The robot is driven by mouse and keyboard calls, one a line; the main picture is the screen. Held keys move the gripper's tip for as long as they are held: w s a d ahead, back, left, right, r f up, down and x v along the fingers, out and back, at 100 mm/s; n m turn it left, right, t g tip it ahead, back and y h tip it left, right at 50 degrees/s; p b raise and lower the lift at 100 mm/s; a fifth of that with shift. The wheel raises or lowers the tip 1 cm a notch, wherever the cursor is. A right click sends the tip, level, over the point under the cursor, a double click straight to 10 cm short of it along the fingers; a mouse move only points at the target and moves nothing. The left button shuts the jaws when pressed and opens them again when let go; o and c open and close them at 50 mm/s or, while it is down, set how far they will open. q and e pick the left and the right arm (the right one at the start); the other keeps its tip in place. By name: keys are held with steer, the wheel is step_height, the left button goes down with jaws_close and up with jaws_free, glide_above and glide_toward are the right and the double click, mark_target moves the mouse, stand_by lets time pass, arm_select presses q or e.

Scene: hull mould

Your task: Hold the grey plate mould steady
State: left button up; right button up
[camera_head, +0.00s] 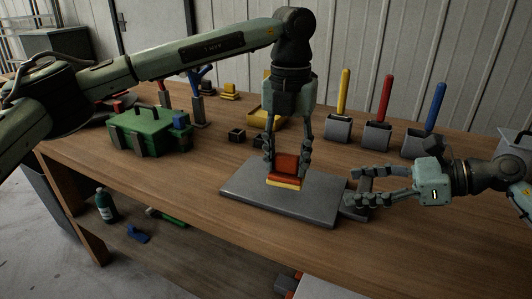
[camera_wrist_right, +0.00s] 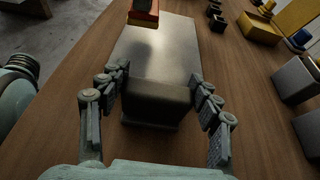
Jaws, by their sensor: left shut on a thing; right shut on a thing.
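The grey plate mould (camera_head: 240,191) lies flat on the wooden table; it also shows in the right wrist view (camera_wrist_right: 170,45). My right gripper (camera_head: 352,190) comes in from the right, low over the table, and is shut on the dark grey block-like grip (camera_wrist_right: 155,102) at the plate's near end. My left gripper (camera_head: 287,165) points down from above and is shut on a red block (camera_head: 287,163). Orange and yellow layers (camera_head: 284,183) show under the red block, at the plate's top. Whether the lowest layer touches the plate is hard to tell.
A green toolbox (camera_head: 148,132) stands on the left. Behind the plate are small dark boxes (camera_head: 237,134) and a yellow bin (camera_head: 262,117). Three grey holders (camera_head: 377,137) with yellow, red and blue handles stand at the back right. The table's front left is clear.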

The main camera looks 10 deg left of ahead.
arm_select(q)
steer(key=d, duration=0.4)
steer(key=shift+s+d, duration=0.4)
steer(key=w, duration=0.2)
steer(key=w+d, duration=0.1)
steer(key=w, duration=0.1)
steer(key=w+d+f, duration=0.1)
steer(key=w, duration=0.2)
steer(key=shift+w, duration=0.1)
steer(key=shift+f, duration=0.75)
steer(key=shift+f, duration=0.8)
steer(key=shift+a, duration=0.2)
steer(key=shift+w+a, duration=0.75)
steer(key=shift+a, duration=1.8)
steer(key=shift+w+a, duration=0.7)
steer(key=shift+a, duration=1.9)
steer(key=shift+w+a, duration=0.75)
steer(key=shift+a, duration=1.8)
steer(key=shift+s+a, duration=0.3)
steer(key=shift+s, duration=0.65)
steer(key=shift+s+a, duration=0.25)
steer(key=shift+s, duration=0.7)
